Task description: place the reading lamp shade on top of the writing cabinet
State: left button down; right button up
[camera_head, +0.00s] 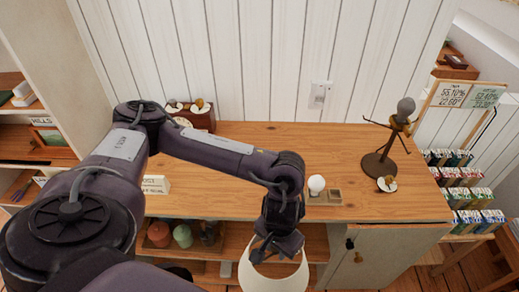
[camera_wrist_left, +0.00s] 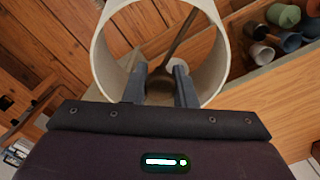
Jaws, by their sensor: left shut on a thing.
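The reading lamp shade (camera_head: 270,282) is a white, open-ended drum. It hangs low in front of the writing cabinet (camera_head: 270,140), below the level of its wooden top. My left gripper (camera_head: 278,250) is shut on the shade. In the left wrist view, the shade (camera_wrist_left: 99,62) shows as a pale ring beyond the two fingers (camera_wrist_left: 160,88), and I look through it to the floor and a dark rod-like shape. Where the fingers touch the shade is partly hidden. My right gripper is not in view.
On the cabinet top, a dark lamp stand (camera_head: 376,164) with a bulb (camera_head: 406,105) stands at the right. A white bulb (camera_head: 317,184) sits by a small wooden tray (camera_head: 328,197). A wooden box (camera_head: 198,117) is at the back left. The top's middle is clear.

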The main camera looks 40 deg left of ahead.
aim_at(226, 181)
jog(key=k+j+z, duration=0.35)
jog(key=k+j, duration=0.25)
jog(key=j, duration=0.3)
jog(key=k+j+z, duration=0.35)
jog(key=k+j, duration=0.35)
jog(key=j, duration=0.1)
